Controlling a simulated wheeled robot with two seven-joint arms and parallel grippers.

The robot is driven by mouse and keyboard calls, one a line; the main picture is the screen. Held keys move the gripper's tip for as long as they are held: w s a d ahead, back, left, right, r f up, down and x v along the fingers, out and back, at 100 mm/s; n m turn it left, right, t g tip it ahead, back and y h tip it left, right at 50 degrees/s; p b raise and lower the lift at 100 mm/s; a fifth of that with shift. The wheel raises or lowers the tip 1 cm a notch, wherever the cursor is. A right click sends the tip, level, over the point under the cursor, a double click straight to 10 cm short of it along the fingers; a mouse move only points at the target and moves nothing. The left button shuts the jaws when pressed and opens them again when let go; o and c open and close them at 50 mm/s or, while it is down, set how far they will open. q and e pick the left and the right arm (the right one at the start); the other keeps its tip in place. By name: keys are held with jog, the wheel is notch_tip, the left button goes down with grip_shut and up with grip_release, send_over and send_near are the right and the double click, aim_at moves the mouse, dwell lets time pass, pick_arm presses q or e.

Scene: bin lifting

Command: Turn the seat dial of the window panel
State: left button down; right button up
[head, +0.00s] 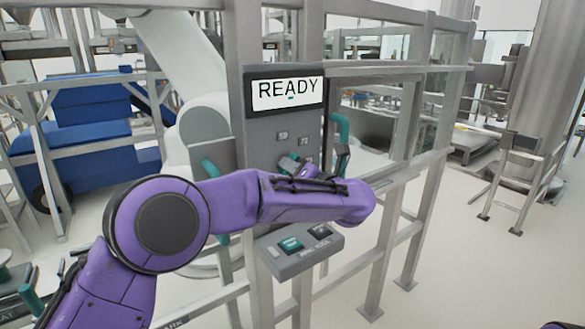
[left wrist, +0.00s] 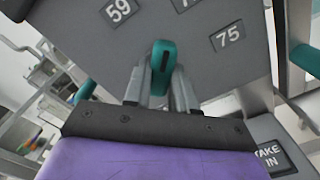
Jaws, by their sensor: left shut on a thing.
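The grey window panel (head: 266,128) stands upright on a frame in the middle of the head view, its screen (head: 288,90) reading READY. The seat dial has a teal grip (left wrist: 162,62), seen in the left wrist view below number plates, among them 59 and 75. My left gripper (left wrist: 160,92) is shut on that teal grip, one finger on each side. In the head view my left gripper (head: 290,164) is at the panel face, and my purple forearm hides much of the lower panel and the dial. My right gripper is not in view.
A sloped button box (head: 300,262) with a teal and a dark button sticks out below my forearm. Teal handles (head: 342,130) flank the panel. Grey rails and posts (head: 388,225) run to the right. A white robot arm (head: 185,60) stands behind on the left.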

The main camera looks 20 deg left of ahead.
pick_arm(q)
jog(key=shift+m, duration=0.6)
jog(key=c, duration=0.9)
grip_release()
jog(key=shift+d, duration=0.1)
jog(key=b+v, duration=0.3)
jog(key=v, duration=0.7)
jog(key=shift+s+d, duration=0.2)
